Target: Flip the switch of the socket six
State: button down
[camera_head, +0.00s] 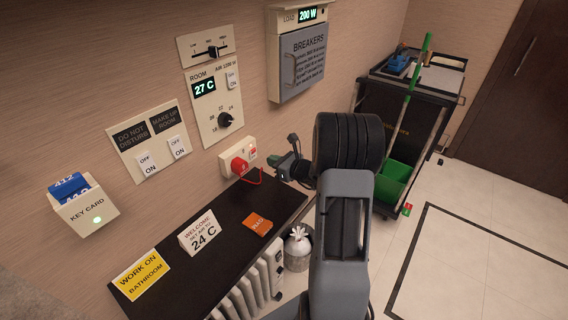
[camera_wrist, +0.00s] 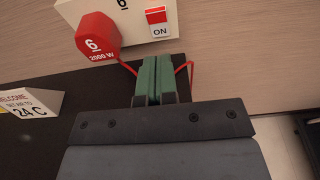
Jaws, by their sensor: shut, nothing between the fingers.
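Socket six is a white wall plate (camera_head: 226,155) above the dark shelf; it also shows in the wrist view (camera_wrist: 85,9). A red plug (camera_wrist: 97,37) marked "6" and "2000 W" sits in its left part, also seen in the head view (camera_head: 240,166). Right of the plug is the switch (camera_wrist: 157,22), with a red upper part and a white lower part reading ON. My gripper (camera_wrist: 158,62) has green fingers pressed together and empty. They appear just below the switch in the wrist view; the exact gap is unclear. The gripper also shows in the head view (camera_head: 275,160).
A red cord (camera_wrist: 187,72) loops from the plug past my fingers. The shelf (camera_head: 225,255) holds a WELCOME card (camera_head: 200,234), an orange tag (camera_head: 258,224) and a yellow sign (camera_head: 140,274). The breaker box (camera_head: 298,60) hangs above right. A cleaning cart (camera_head: 405,115) stands beyond.

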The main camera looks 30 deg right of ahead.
aim_at(254, 152)
jog(key=shift+r+p+x, duration=0.2)
jog(key=shift+x, duration=0.8)
jog(key=shift+r+p+x, duration=0.15)
jog(key=shift+r+x, duration=0.05)
jog(key=shift+x, duration=0.8)
jog(key=shift+r+p+x, duration=0.2)
jog(key=shift+x, duration=0.85)
jog(key=shift+w, duration=0.1)
jog(key=shift+d+r, duration=0.1)
